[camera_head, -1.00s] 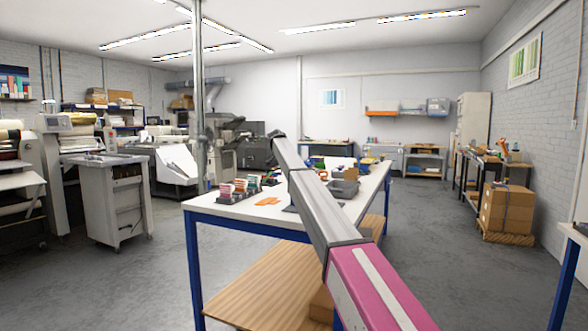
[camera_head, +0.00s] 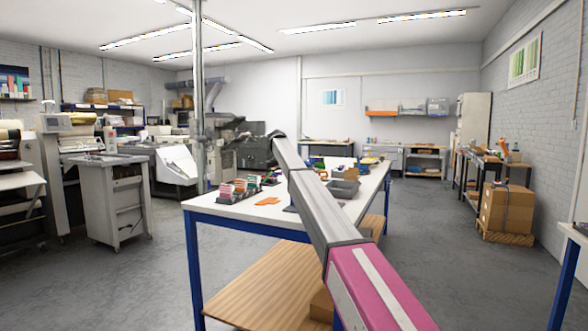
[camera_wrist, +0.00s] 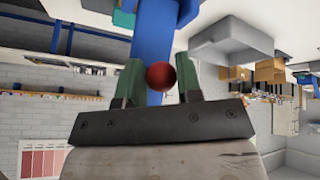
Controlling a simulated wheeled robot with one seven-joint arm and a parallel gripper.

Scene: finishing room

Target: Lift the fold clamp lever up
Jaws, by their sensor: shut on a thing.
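In the wrist view, a red ball knob (camera_wrist: 160,76) sits between the two green fingers of my gripper (camera_wrist: 160,82), which are shut on it from both sides. I take the knob to be the handle end of the fold clamp lever. A wide blue part (camera_wrist: 153,38) lies straight behind the knob; whether it is the lever or the clamp body I cannot tell. The lever's shaft and pivot are hidden. In the head view my arm reaches over the white-topped table (camera_head: 229,205), and the clamp and fingers cannot be made out.
The table carries a grey bin (camera_head: 343,188), a rack of coloured items (camera_head: 238,187) and flat orange pieces (camera_head: 267,201). The grey bin shape (camera_wrist: 232,42) beside the blue part shows in the wrist view. Cardboard boxes (camera_head: 506,208) stand at the right. Floor around the table is open.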

